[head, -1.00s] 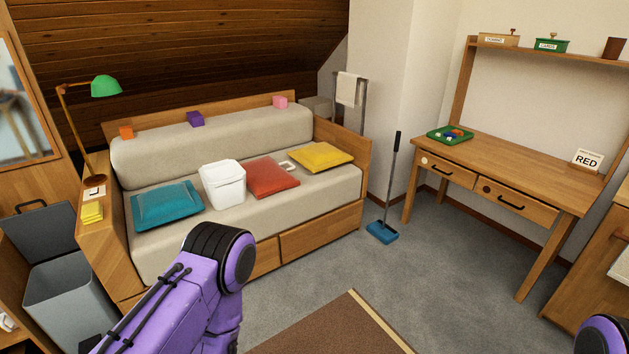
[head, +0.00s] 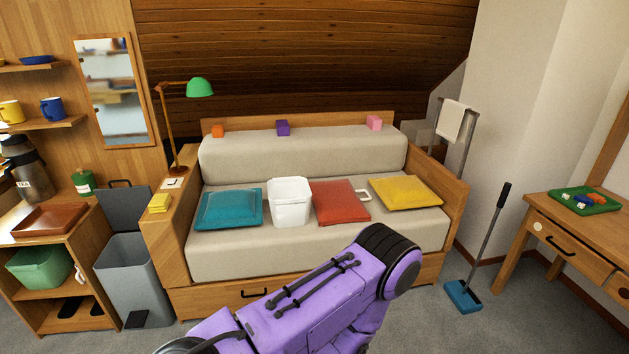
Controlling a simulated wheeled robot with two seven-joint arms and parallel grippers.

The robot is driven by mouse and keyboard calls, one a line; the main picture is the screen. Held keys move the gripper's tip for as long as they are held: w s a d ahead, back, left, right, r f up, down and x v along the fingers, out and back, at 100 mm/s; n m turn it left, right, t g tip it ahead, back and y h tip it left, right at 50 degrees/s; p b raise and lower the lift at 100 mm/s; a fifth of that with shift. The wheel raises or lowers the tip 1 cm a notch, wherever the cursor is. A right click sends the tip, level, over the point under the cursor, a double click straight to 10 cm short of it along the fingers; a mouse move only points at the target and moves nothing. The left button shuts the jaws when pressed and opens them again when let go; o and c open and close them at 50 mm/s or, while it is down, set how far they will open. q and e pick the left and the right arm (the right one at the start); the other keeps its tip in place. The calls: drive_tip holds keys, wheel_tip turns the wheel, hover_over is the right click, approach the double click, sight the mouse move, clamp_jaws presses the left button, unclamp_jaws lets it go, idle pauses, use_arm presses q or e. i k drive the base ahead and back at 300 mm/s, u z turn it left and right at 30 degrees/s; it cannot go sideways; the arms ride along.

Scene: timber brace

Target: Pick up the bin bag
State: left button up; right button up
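I cannot make out a bin bag in the head view. A grey pedal bin (head: 136,283) stands on the floor at the left, between the shelf unit and the sofa, with its lid (head: 125,208) raised. Its inside is too hard to see to tell whether a bag is in it. A white square tub (head: 289,204) stands on the sofa seat between the teal and red cushions. A purple arm link of mine reaches in from the bottom, in front of the sofa. Neither of my grippers is in view.
The sofa (head: 320,253) fills the middle. A shelf unit (head: 88,250) with a green basin (head: 40,266) stands left of the bin. A blue-headed broom (head: 463,296) stands on the floor between sofa and desk (head: 562,238). Grey carpet shows clear at the lower right.

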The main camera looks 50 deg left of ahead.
sight(289, 203)
drive_tip(key=i, duration=2.15)
drive_tip(key=u, duration=2.9)
drive_tip(key=i, duration=1.65)
